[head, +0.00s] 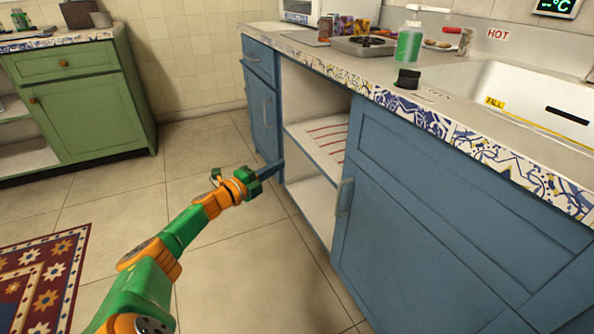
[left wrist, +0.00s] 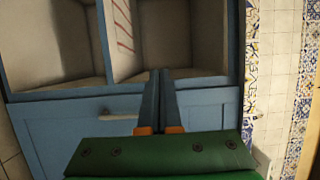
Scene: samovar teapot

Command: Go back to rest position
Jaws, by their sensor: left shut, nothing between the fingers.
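My left arm reaches in from the lower left in the head view. Its gripper (head: 276,166) is shut and empty, in front of the blue cabinet (head: 440,200) near the open shelf section. In the left wrist view the two fingers of the left gripper (left wrist: 158,75) lie together with nothing between them. They point toward the open shelves (left wrist: 185,35). I cannot tell whether the fingertips touch the cabinet. My right gripper is in neither view.
A green cabinet (head: 85,100) stands at the left. A patterned rug (head: 45,275) lies lower left. The tiled floor (head: 225,275) between is clear.

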